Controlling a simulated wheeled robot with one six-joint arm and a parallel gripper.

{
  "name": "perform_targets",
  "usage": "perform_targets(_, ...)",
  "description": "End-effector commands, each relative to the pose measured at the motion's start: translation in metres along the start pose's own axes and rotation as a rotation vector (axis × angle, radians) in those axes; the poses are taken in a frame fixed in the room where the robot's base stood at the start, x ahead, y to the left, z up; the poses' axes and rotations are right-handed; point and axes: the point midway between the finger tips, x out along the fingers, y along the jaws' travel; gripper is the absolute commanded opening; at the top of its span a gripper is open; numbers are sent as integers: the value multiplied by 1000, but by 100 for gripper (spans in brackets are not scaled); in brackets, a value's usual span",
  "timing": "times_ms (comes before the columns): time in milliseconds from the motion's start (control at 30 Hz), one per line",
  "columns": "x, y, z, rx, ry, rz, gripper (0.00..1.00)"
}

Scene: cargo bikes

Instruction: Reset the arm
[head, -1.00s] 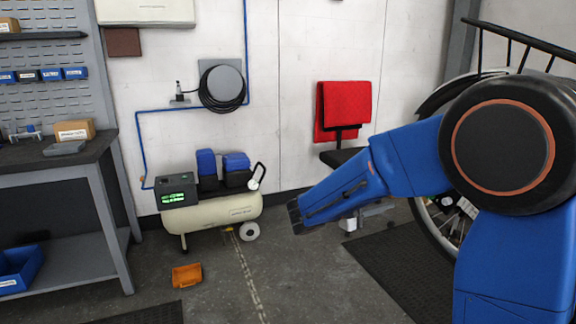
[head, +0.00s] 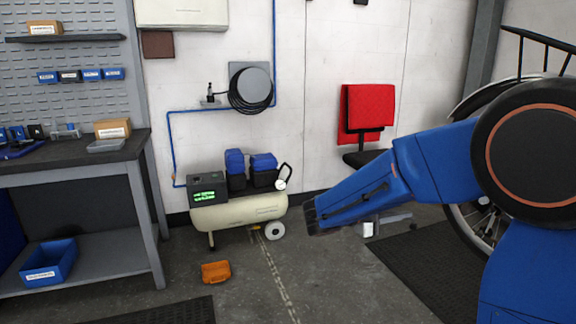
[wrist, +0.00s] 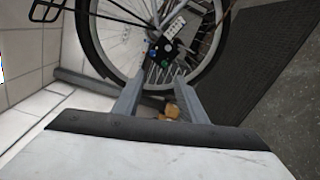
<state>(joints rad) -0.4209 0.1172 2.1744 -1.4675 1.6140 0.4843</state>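My gripper (wrist: 158,82) shows in the wrist view with its two grey fingers apart and nothing held between them. Beyond the fingers is a spoked bike wheel (wrist: 215,60) with a black tyre. A small tan thing (wrist: 172,110) shows between and behind the fingers, partly hidden. In the head view my blue arm (head: 360,193) reaches from the right side toward the middle. I cannot make out the gripper's fingers there.
A cream air compressor (head: 240,213) stands by the wall. A workbench (head: 80,152) is at left, with a blue bin (head: 48,262) on its lower shelf.

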Motion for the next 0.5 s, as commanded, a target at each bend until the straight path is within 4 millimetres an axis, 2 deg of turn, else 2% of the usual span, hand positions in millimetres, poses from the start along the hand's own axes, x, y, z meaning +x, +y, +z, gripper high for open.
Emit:
perform_targets(267, 14, -14, 34, 5, -28, -115, 38)
perform_targets(500, 24, -37, 82, 26, -57, -283, 38)
